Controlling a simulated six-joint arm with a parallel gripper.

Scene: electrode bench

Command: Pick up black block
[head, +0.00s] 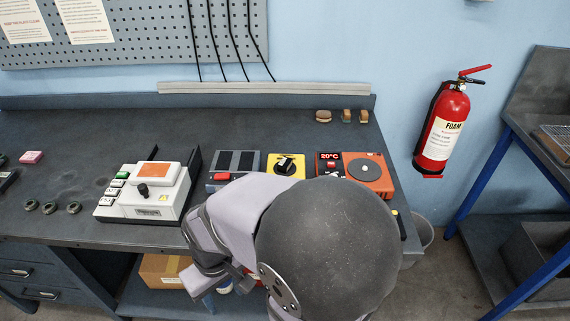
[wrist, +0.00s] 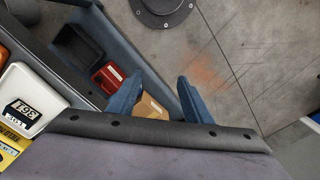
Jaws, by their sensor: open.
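No black block shows clearly. A dark piece (head: 6,181) lies at the far left edge of the bench in the head view, cut off by the frame, and I cannot tell if it is the block. My gripper (wrist: 155,92) is open in the wrist view, its two blue fingers apart with nothing held. It points down past the bench front, above a cardboard box (wrist: 151,109) on the lower shelf. My arm hides part of the bench front in the head view.
A white device (head: 145,192), a yellow switch panel (head: 291,160) and an orange dial unit (head: 368,174) stand on the bench (head: 85,145). A pink block (head: 31,157) and dark rings (head: 48,208) lie at left. A fire extinguisher (head: 443,130) hangs at right.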

